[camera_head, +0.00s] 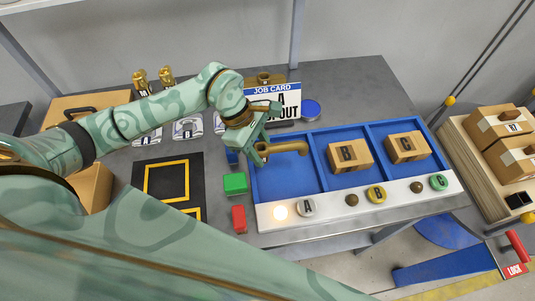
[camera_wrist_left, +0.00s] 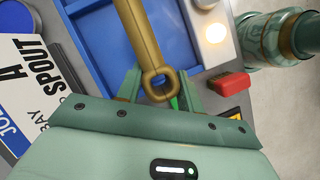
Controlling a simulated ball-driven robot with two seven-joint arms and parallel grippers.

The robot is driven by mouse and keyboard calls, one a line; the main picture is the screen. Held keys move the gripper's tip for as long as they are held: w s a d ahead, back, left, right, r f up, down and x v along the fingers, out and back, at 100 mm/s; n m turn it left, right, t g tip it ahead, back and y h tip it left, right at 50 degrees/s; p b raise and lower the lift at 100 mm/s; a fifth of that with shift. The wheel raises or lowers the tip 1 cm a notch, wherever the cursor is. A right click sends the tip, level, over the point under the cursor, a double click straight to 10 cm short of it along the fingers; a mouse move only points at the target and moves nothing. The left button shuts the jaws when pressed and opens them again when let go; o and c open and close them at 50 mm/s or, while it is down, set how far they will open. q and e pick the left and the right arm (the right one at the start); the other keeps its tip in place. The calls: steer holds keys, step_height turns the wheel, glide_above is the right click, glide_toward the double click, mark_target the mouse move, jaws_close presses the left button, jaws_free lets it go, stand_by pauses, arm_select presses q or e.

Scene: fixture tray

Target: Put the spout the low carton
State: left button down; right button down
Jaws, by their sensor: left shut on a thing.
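The spout (camera_head: 287,147) is a brass, bent tube with a ring at one end. My left gripper (camera_head: 262,151) is shut on its ring end, and the tube reaches right over the left compartment of the blue tray (camera_head: 285,180). In the left wrist view the spout (camera_wrist_left: 141,38) runs up from between the fingers (camera_wrist_left: 160,88). Whether it touches the tray floor I cannot tell. A tan carton (camera_head: 95,187) stands low at left, partly hidden by my arm; I cannot tell whether it is the low carton. My right gripper is out of view.
Lettered boxes (camera_head: 349,155) (camera_head: 407,147) fill the middle and right compartments. A lit lamp (camera_head: 280,212) and buttons line the front strip. A green block (camera_head: 235,183), red block (camera_head: 239,219) and job card (camera_head: 276,102) are close by. More cartons (camera_head: 500,123) stand at right.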

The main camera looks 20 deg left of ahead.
arm_select(q)
steer(key=w+f, duration=0.1)
steer(key=f, duration=0.1)
steer(key=w+f, duration=0.2)
steer(key=shift+w+a+f+b, duration=0.2)
steer(key=shift+f+b, duration=0.1)
steer(key=shift+b, duration=0.05)
steer(key=shift+w+f, duration=0.15)
steer(key=shift+f, duration=1.6)
steer(key=c, duration=0.9)
jaws_free()
steer(key=shift+f, duration=0.15)
